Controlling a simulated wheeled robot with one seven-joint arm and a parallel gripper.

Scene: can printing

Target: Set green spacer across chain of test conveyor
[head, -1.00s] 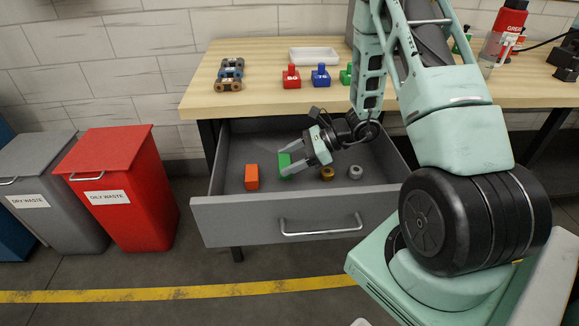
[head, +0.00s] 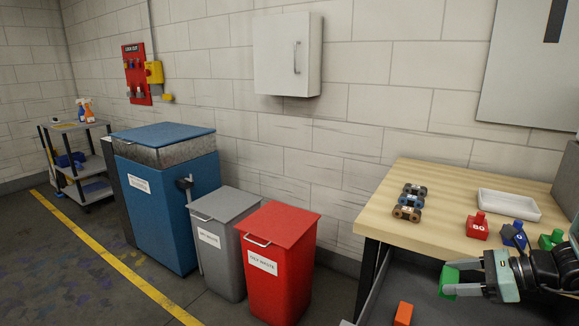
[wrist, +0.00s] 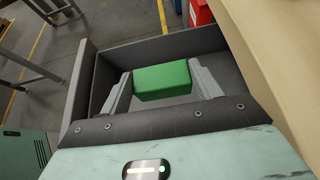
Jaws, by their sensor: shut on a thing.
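My gripper (head: 462,289) is shut on a green block, the green spacer (head: 448,281), at the lower right of the head view. In the wrist view the spacer (wrist: 162,80) sits crosswise between the two grey fingers, above the open drawer (wrist: 90,72). No conveyor that I can name for sure is in view. A small device with dark and brown rollers (head: 409,203) stands on the wooden bench, beyond and left of my gripper.
The bench (head: 430,178) also bears a white tray (head: 508,205), a red (head: 477,228) and a blue (head: 513,235) stamp-like piece and a green one (head: 551,240). An orange block (head: 403,313) lies in the drawer. A red bin (head: 280,262) stands left of the bench.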

